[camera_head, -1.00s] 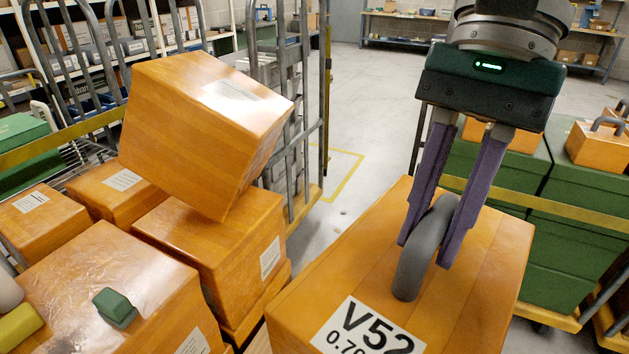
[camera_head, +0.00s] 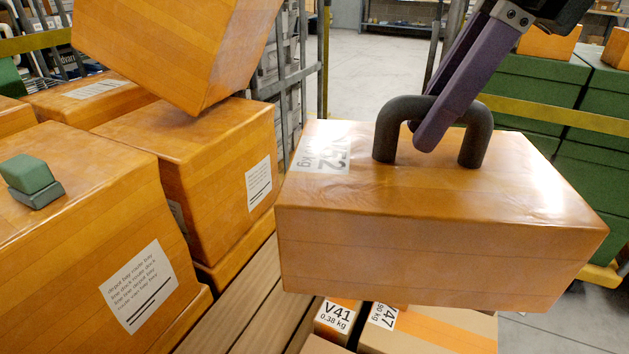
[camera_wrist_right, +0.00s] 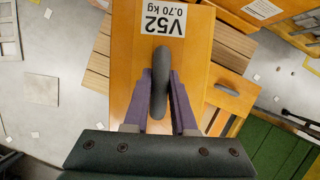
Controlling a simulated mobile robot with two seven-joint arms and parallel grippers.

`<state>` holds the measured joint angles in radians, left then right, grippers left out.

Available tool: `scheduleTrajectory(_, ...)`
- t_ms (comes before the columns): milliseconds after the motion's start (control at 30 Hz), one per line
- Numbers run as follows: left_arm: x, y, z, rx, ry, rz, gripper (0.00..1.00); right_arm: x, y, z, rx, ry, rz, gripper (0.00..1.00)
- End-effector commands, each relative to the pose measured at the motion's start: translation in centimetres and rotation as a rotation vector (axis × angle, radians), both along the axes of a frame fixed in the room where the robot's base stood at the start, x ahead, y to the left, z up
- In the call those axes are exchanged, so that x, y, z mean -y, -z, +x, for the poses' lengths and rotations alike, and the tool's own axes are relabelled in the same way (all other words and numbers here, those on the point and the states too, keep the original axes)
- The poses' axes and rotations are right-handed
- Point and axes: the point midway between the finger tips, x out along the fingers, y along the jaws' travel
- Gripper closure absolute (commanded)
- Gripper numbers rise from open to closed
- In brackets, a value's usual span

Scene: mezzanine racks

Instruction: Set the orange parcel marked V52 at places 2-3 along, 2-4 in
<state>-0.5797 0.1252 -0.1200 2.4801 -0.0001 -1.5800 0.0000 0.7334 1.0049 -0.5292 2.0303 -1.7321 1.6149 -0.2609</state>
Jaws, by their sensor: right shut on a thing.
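The orange parcel marked V52 (camera_head: 430,225) hangs in the middle right of the head view, with its V52 label at its left end. My right gripper (camera_head: 436,135) is shut on the parcel's dark arched handle. In the right wrist view the parcel (camera_wrist_right: 190,50) shows from above, with the gripper's fingers (camera_wrist_right: 160,97) on either side of the handle. The parcel is above a slatted wooden deck (camera_head: 235,305) and hides part of it. My left gripper is not in view.
Orange parcels (camera_head: 190,180) stand at left, one tilted (camera_head: 175,45) on top of others. Parcels marked V41 (camera_head: 335,318) and V47 (camera_head: 430,330) lie below the held parcel. Green crates (camera_head: 530,85) stand at right behind a yellow rail. A strip of slatted deck is bare.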

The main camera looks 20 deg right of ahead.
Motion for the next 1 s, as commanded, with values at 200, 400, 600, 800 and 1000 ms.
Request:
scheduleTrajectory(200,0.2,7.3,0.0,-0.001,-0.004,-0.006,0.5,0.5,5.6,0.8,0.007,0.187,0.002,1.0)
scheduleTrajectory(400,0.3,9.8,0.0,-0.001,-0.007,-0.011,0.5,0.8,7.3,1.1,0.006,0.293,0.003,1.0)
scheduleTrajectory(600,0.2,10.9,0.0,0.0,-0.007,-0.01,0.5,0.9,9.1,1.2,0.0,0.325,0.003,1.0)
scheduleTrajectory(800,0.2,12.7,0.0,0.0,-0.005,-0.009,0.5,1.0,14.3,1.0,-0.005,0.325,0.0,1.0)
scheduleTrajectory(1000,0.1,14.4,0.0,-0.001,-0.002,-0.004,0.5,0.9,19.5,1.1,-0.003,0.323,0.002,1.0)
